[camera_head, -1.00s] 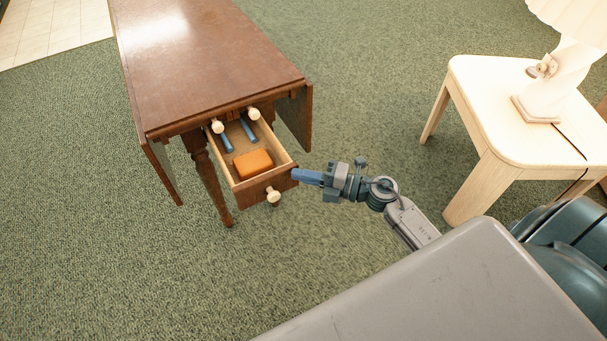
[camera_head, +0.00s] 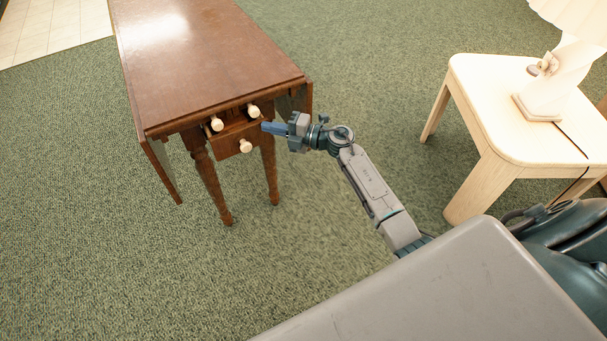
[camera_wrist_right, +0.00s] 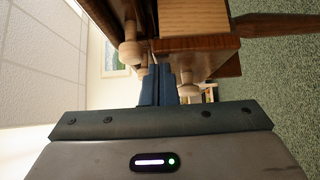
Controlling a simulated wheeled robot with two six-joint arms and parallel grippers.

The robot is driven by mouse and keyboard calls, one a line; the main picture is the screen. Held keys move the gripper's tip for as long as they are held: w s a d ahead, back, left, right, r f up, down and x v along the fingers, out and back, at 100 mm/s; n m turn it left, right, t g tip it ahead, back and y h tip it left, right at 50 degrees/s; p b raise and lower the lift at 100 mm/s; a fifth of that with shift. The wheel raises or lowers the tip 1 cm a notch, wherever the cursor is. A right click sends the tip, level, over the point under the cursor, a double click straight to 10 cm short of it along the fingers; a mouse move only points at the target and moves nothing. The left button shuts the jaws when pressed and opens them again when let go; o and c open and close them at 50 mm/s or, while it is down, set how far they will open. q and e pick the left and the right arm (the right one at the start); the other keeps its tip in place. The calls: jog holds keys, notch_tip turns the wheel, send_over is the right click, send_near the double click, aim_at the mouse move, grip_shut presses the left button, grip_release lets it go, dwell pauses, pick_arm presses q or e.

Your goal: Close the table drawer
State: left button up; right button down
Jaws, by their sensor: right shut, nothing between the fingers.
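The brown wooden table (camera_head: 205,60) stands at the upper left in the head view. Its lower drawer (camera_head: 228,146), with a cream knob (camera_head: 246,146), is mostly in under the tabletop but its front still sticks out a little. In the right wrist view the drawer front (camera_wrist_right: 200,43) and a strip of its pale side (camera_wrist_right: 195,18) show. My right gripper (camera_head: 264,127) is shut and empty, its blue fingertips at the right end of the drawer front; contact is hard to tell. The fingers also show in the wrist view (camera_wrist_right: 158,78). My left gripper is out of view.
Two more cream knobs (camera_head: 217,124) (camera_head: 254,111) sit on the table's apron above the drawer. A pale side table (camera_head: 500,95) with a lamp (camera_head: 560,80) stands at the right. Green carpet (camera_head: 330,75) between the tables is clear.

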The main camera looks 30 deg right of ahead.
jog(key=shift+w+a+b, duration=0.1)
jog(key=shift+w+b, duration=0.5)
jog(key=shift+w, duration=2.15)
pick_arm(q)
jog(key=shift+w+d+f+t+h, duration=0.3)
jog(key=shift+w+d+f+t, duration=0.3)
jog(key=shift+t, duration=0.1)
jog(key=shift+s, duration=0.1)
